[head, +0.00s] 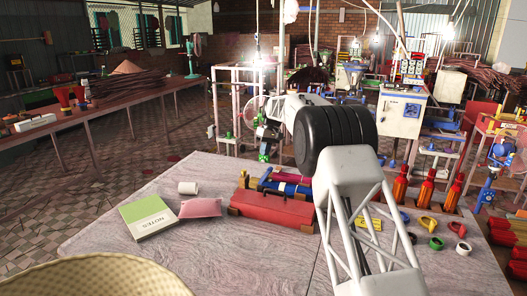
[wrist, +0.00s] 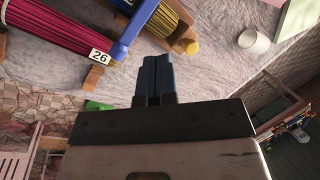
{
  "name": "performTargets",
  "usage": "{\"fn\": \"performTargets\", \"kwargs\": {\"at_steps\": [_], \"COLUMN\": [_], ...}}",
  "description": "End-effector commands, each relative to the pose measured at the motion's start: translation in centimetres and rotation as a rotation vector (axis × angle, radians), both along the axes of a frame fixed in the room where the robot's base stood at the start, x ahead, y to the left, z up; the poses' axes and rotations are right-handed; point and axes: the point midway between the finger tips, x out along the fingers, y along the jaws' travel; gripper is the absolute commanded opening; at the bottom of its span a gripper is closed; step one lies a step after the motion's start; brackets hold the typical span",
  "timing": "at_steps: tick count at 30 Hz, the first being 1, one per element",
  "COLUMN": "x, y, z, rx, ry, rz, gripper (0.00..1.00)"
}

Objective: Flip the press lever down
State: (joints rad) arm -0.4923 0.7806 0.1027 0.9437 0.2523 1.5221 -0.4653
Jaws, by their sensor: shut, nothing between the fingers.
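I cannot clearly pick out the press lever in either view. In the head view a white metal frame (head: 238,84) stands beyond the table, with small dark, blue and green parts (head: 264,142) at its lower right. In the wrist view the dark blue fingers of my gripper (wrist: 154,75) are together and empty. They show against the table (wrist: 215,75), and I cannot judge their height above it.
Incense bundles in magenta (wrist: 50,32) and yellow (wrist: 172,22) lie near the table edge. A white roll (head: 188,188), a green notebook (head: 146,216), a pink packet (head: 201,207) and red bottles (head: 427,190) also occupy the tabletop. Bare tabletop shows between them.

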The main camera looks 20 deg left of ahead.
Motion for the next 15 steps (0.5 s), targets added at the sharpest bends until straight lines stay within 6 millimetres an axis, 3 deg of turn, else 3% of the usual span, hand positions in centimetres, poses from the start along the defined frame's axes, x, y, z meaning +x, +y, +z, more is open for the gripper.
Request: {"fn": "performTargets", "kwargs": {"at_steps": [7, 15], "x": [1.2, 2.4], "y": [0.0, 0.0], "z": [-1.0, -2.1], "rx": [0.001, 0.0], "ry": [0.098, 0.095], "rz": [0.0, 0.0], "gripper": [0.0, 0.0]}}
